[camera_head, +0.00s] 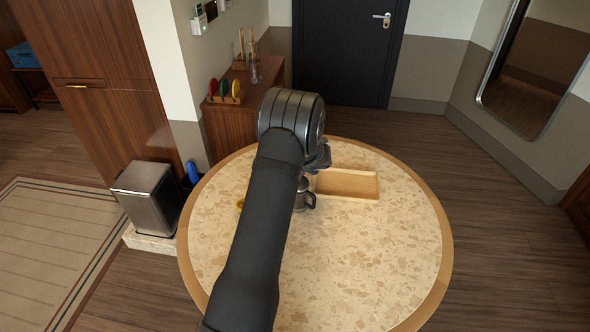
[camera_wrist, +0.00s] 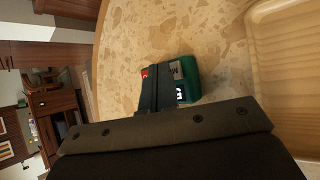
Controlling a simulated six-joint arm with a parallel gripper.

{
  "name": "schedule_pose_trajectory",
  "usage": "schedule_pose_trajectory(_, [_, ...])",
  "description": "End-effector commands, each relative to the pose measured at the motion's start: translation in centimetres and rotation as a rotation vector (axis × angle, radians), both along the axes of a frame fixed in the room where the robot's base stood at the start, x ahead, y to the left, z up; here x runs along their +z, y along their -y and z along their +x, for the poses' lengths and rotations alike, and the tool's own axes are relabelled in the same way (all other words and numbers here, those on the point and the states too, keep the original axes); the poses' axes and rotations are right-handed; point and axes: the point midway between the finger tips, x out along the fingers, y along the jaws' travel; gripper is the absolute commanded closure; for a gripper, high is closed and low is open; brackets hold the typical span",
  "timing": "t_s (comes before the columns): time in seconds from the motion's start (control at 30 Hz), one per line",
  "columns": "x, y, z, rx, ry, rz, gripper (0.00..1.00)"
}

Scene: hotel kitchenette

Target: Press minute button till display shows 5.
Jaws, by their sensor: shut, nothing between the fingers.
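A small green timer (camera_wrist: 192,76) lies on the speckled round table (camera_wrist: 215,25) in the wrist view. It has a red button (camera_wrist: 145,73), a grey button (camera_wrist: 176,69) and a small lit display (camera_wrist: 180,92). The display's digits are sideways and too small to read surely. My gripper (camera_wrist: 149,88) is shut and empty, its dark fingers overlapping the timer's left part. I cannot tell whether they touch it. In the head view my gripper (camera_head: 320,160) is over the table's far part, mostly behind my wrist, and the timer is hidden.
A wooden tray (camera_head: 347,184) lies right of my gripper, and its edge also shows in the wrist view (camera_wrist: 262,60). The table's right front is clear.

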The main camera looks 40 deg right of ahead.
Motion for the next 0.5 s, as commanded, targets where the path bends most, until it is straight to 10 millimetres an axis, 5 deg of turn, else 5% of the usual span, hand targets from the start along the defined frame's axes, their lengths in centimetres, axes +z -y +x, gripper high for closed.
schedule_pose_trajectory(0.5, [1.12,0.02,0.02,-0.001,0.001,-0.001,1.0])
